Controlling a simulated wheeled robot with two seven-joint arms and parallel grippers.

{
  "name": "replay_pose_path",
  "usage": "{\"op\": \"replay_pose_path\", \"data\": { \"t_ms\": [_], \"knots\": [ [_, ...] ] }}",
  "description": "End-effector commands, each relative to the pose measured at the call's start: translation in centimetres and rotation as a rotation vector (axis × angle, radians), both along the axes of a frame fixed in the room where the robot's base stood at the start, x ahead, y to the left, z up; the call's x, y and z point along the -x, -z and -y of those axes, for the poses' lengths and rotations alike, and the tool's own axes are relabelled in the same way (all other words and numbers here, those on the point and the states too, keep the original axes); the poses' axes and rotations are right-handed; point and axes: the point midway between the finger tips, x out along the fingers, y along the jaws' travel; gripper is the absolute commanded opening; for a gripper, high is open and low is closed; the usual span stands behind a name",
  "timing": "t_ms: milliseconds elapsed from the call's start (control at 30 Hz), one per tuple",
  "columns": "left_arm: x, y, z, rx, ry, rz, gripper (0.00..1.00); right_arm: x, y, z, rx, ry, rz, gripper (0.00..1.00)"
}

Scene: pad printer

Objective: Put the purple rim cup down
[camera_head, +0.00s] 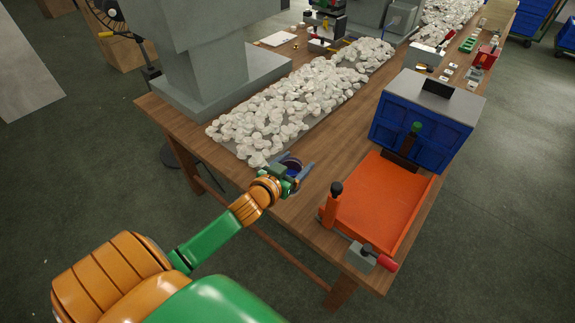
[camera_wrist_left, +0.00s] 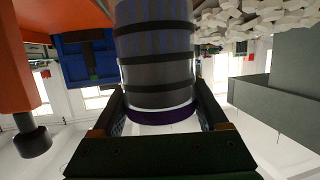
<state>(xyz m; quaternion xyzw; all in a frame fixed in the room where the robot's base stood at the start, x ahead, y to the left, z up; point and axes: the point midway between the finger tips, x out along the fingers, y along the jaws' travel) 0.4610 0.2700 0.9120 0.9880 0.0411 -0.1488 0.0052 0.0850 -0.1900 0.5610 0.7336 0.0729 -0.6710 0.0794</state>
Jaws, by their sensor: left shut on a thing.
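The purple rim cup (camera_head: 290,163) is a dark cylinder with bands and a purple rim. My left gripper (camera_head: 302,175) is shut on it, with a finger on either side. In the head view they are at the near edge of the wooden table (camera_head: 320,165), beside the end of the white pile. In the left wrist view the cup (camera_wrist_left: 155,60) fills the middle between the fingers, with its purple rim low in the picture. I cannot tell whether its base touches the table. My right gripper is not in view.
A pile of white pieces (camera_head: 270,118) lies to the left. An orange tray-like fixture (camera_head: 380,195) with a dark knob stands to the right, a blue crate (camera_head: 412,125) behind it. A grey machine (camera_head: 200,75) stands at the back left. Bare wood lies between pile and fixture.

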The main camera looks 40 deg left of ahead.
Motion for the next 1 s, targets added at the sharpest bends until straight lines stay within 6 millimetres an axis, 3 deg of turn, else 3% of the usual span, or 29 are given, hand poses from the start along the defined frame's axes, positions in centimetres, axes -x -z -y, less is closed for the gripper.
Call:
{"op": "replay_pose_path", "data": {
  "t_ms": [100,267,433,700,933,967,1000],
  "knots": [
    [-1.8,-0.6,-0.9,-0.016,-0.044,0.005,0.12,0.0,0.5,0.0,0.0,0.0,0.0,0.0],
    [-2.8,-0.9,-2.0,-0.007,-0.09,0.003,0.12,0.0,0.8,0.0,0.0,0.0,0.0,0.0],
    [-2.8,3.5,-2.2,0.0,-0.099,-0.003,0.12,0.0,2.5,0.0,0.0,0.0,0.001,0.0],
    [-2.8,8.7,-2.1,0.0,-0.098,-0.002,0.12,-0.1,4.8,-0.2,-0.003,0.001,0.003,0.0],
    [-2.7,9.0,-2.1,0.003,-0.097,-0.003,0.12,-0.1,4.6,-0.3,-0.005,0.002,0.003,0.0],
    [-2.7,9.0,-2.1,0.003,-0.097,-0.003,0.79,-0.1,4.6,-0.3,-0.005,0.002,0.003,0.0],
    [-2.7,9.0,-2.1,0.003,-0.097,-0.003,0.9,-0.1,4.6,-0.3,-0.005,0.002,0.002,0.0]
  ]
}}
